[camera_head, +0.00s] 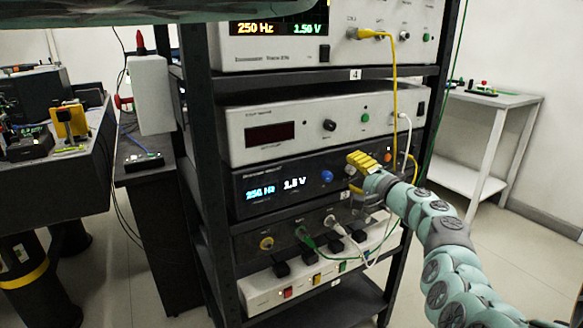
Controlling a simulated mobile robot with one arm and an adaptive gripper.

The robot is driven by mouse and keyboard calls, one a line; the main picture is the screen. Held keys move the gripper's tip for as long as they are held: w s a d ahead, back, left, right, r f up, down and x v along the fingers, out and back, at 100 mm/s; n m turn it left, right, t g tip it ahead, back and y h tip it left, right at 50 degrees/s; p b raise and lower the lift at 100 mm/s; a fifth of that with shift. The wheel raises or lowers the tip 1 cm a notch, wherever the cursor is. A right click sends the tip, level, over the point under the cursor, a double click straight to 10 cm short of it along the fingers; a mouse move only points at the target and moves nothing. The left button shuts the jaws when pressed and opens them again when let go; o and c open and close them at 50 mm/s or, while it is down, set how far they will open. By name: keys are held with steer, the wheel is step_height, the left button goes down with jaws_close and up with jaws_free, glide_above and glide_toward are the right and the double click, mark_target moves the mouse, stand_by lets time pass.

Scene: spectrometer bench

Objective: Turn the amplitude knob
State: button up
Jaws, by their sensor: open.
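The dark instrument (250,207) sits mid-rack, its display reading 250 Hz and 1.5 V. A blue knob (327,176) is on its front panel, just left of my gripper. Knob labels are too small to read, so I cannot tell which one is the amplitude knob. My gripper (351,180) is open at the right part of this panel, its yellow finger pads uppermost. It hides the panel right behind it, and any knob there. I cannot tell whether the fingers touch or surround anything.
A white instrument (288,138) with a black knob sits above, and another at the top (271,53) shows 250 Hz and 1.50 V. Yellow, white and green cables hang near my gripper. A power strip (262,291) with several plugs is below. Rack posts flank the instruments.

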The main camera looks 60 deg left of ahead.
steer(key=d, duration=1.1)
steer(key=shift+s+d, duration=0.25)
steer(key=shift+s, duration=0.1)
